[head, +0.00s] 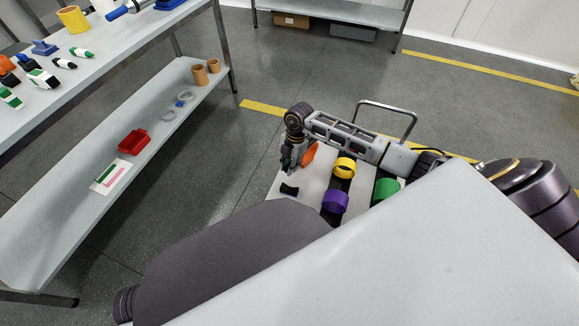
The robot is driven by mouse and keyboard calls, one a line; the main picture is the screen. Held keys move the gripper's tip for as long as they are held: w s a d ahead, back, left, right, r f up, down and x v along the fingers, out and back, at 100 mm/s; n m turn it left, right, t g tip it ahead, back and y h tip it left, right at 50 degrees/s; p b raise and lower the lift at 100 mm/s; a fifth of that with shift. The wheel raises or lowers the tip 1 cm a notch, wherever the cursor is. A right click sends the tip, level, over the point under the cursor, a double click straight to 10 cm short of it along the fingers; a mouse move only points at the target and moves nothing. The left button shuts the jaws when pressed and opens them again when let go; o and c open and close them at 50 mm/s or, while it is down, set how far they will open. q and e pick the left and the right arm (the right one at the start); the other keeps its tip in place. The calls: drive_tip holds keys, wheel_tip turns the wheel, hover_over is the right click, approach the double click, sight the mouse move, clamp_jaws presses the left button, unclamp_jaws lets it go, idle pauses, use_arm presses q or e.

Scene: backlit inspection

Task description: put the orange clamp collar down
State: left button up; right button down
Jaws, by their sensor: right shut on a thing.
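The orange clamp collar (309,153) shows beside the fingers of my right gripper (290,166), partly hidden by the gripper and arm. My right gripper points down over the far left part of a pale cart top (284,179) and is shut on the collar. I cannot tell whether the collar touches the cart top. My left gripper is not in view.
On the cart are a yellow ring (344,168), a purple ring (334,202), a green ring (385,190) and a small black piece (289,189). A metal handle (391,106) rises behind. A two-level shelf (120,72) with several items stands left.

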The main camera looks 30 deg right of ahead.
idle(0.3)
drive_tip(key=c, duration=1.3)
unclamp_jaws()
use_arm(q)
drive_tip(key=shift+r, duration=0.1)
use_arm(e)
drive_tip(key=shift+r, duration=0.1)
